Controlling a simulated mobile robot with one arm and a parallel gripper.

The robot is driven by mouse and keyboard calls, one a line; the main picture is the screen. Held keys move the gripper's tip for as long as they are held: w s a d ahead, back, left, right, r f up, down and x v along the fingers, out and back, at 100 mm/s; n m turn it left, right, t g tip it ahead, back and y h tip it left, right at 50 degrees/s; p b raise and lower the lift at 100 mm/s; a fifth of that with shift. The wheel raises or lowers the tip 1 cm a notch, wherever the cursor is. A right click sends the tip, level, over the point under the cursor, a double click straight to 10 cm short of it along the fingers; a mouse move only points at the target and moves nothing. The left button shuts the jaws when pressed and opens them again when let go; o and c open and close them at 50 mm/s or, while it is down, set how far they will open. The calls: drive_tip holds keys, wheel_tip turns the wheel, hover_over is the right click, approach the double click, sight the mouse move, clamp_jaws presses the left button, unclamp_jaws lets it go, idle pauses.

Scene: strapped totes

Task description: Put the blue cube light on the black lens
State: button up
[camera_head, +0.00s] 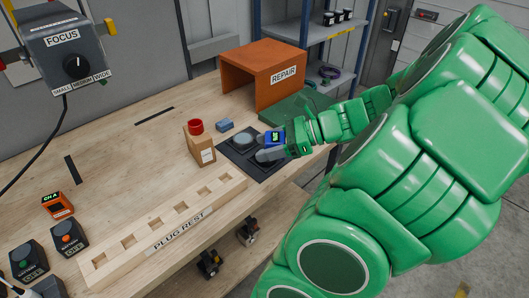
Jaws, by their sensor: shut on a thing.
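A small blue cube (273,138) with a lit display on its face is at the end of my green arm. My gripper (279,147) is shut on it, above the right part of a dark mat (232,157). A round grey disc (241,142) lies on the mat left of the cube, and a second grey round shape (269,155) shows just below my gripper. I cannot tell for sure which is the black lens. The cube's underside and any gap below it are hidden.
A box with a red round top (195,127) and a blue-grey block (225,126) stand left of the mat. The orange REPAIR shelter (262,72) is behind. A PLUG REST rack (165,228) lies in front. The bench's left middle is mostly clear.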

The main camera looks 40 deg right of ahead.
drive_tip(key=shift+w+d+f, duration=1.3)
drive_tip(key=shift+w+f, duration=0.25)
drive_tip(key=shift+w, duration=0.25)
drive_tip(key=shift+w+d+f, duration=1.3)
drive_tip(key=shift+w+f, duration=0.3)
drive_tip(key=shift+w, duration=0.25)
drive_tip(key=shift+w+d+f, duration=1.3)
drive_tip(key=shift+w+f, duration=0.25)
drive_tip(key=shift+w, duration=0.25)
drive_tip(key=shift+w+f, duration=0.15)
drive_tip(key=shift+f, duration=1.55)
drive_tip(key=shift+f, duration=0.15)
drive_tip(key=o, duration=1.2)
